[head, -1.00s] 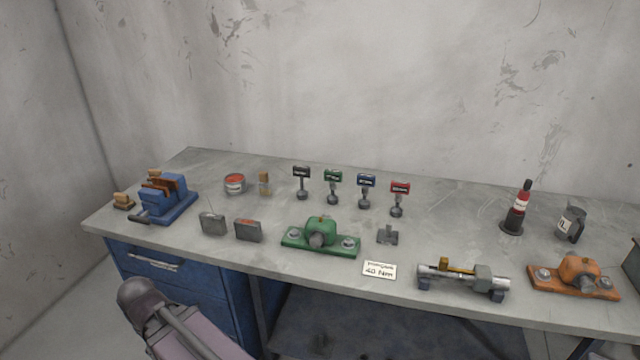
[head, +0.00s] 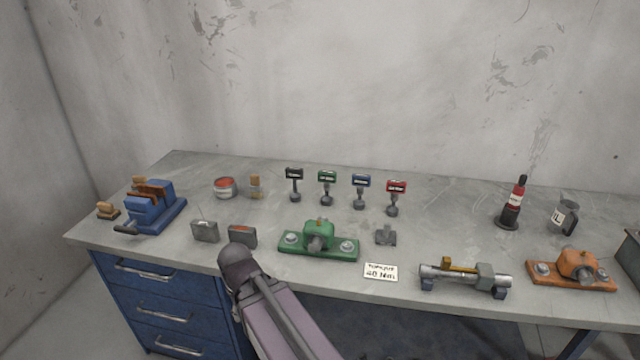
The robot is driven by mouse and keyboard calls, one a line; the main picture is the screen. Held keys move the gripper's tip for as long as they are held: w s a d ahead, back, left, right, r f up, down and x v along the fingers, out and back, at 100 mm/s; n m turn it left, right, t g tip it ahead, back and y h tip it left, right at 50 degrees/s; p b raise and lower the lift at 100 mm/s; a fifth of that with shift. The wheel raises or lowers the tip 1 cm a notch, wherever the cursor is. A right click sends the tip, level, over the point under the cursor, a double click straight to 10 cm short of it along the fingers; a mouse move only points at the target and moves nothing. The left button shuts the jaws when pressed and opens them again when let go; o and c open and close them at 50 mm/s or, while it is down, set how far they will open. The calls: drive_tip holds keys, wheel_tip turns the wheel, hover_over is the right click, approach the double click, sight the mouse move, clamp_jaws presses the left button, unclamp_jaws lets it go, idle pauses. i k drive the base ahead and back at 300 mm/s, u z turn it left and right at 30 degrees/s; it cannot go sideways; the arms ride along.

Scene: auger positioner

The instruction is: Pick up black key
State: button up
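The black key (head: 294,183) stands upright on the workbench in the head view, with a dark flag-like label on top and a round base. It is the leftmost in a row with a green key (head: 327,187), a blue key (head: 361,191) and a red key (head: 396,197). My arm comes up from the bottom centre, in front of the bench. My gripper cannot be made out in this view. The black key stands free, with nothing touching it.
The workbench (head: 420,225) also holds a blue vise (head: 152,208), a red-topped tin (head: 225,188), two grey boxes, a green bearing block (head: 318,240), a torque card (head: 381,271), a shaft (head: 465,278), an orange bearing block (head: 572,269) and a dark bottle (head: 513,206). Blue drawers (head: 165,312) are below.

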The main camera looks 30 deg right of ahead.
sight(295, 174)
drive_tip(key=z, duration=0.7)
drive_tip(key=k, duration=0.65)
drive_tip(key=i, duration=0.6)
drive_tip(key=z, duration=0.05)
